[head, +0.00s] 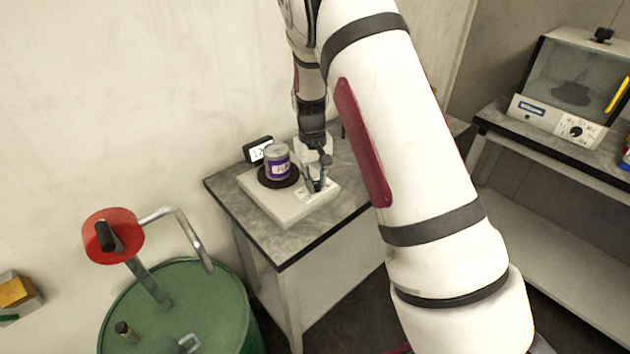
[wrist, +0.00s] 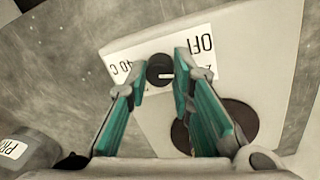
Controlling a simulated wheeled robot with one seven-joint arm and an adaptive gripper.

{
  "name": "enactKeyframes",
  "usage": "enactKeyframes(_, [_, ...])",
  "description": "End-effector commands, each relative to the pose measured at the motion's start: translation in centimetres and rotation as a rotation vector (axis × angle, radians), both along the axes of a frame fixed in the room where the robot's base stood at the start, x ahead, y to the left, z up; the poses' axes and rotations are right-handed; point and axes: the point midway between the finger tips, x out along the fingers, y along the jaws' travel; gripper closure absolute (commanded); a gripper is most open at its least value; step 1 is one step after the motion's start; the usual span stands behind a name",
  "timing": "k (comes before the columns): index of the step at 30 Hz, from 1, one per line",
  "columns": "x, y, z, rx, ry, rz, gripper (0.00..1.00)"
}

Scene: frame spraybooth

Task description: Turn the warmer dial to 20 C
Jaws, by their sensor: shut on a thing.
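The warmer (head: 256,202) is a flat pale box on the grey table, with a round dark plate on top. Its small black dial (wrist: 160,70) shows in the wrist view with a white pointer line. The dial sits on a white label (wrist: 205,45) reading "OFF" and a partly hidden "0 C". My gripper (wrist: 162,77) has its two teal-lined fingers on either side of the dial, shut on it.
A purple-labelled can (head: 277,163) stands on the warmer's plate, beside my gripper. A green drum (head: 180,305) with a red-topped pump is at lower left. A glass-fronted cabinet (head: 575,85) stands on the right bench.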

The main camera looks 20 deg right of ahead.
Motion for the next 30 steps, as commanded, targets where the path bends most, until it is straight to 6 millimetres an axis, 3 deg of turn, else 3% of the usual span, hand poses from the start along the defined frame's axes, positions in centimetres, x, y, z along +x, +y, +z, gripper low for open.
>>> enactKeyframes(15, [0.1, 0.1, -0.06, 0.001, 0.001, -0.381, 1.0])
enactKeyframes(30, [0.11, 0.13, 0.0, 0.002, -0.001, -0.478, 1.0])
